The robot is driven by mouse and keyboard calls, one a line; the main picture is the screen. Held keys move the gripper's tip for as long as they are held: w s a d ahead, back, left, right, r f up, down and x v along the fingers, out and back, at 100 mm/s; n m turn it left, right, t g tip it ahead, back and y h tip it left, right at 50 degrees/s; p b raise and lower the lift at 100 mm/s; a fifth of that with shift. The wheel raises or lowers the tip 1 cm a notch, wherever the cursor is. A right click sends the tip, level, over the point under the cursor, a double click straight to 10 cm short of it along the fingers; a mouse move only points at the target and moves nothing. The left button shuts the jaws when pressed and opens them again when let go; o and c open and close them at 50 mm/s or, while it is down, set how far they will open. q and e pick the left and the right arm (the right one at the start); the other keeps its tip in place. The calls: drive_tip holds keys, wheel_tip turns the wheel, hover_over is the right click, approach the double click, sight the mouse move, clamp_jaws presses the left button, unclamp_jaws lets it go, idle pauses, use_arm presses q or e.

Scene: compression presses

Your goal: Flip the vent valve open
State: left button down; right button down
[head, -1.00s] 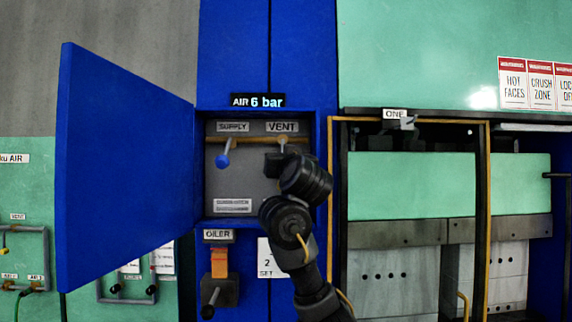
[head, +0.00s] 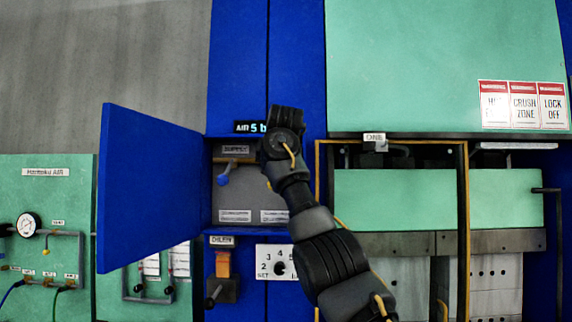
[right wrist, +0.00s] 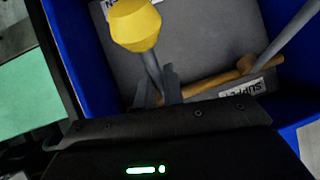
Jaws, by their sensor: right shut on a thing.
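The vent valve shows in the right wrist view as a yellow knob (right wrist: 137,25) on a grey lever, which stands across the brown pipe (right wrist: 205,82). My right gripper (right wrist: 158,88) has its fingers at the lever's stem below the knob and is shut on it. In the head view my right gripper (head: 285,120) is in front of the cabinet's upper right part. It hides the vent valve and its label there. My left gripper is not in view.
The supply valve's blue knob (head: 222,180) hangs beside it on the left. The cabinet door (head: 150,185) stands open to the left. The air display (head: 250,127) reads 5, partly covered by my arm. Below are the oiler (head: 222,265) and a dial (head: 279,268).

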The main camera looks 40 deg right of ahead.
drive_tip(key=shift+s+r+g, duration=0.1)
drive_tip(key=shift+r+g, duration=0.15)
drive_tip(key=shift+g, duration=0.05)
drive_tip(key=shift+y, duration=0.3)
drive_tip(key=shift+a+r, duration=0.1)
drive_tip(key=shift+r, duration=0.05)
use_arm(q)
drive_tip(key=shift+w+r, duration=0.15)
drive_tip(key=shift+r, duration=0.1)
use_arm(e)
drive_tip(key=c, duration=1.8)
unclamp_jaws()
drive_tip(key=shift+c, duration=0.2)
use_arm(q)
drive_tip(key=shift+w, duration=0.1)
use_arm(e)
drive_tip(key=o, duration=0.3)
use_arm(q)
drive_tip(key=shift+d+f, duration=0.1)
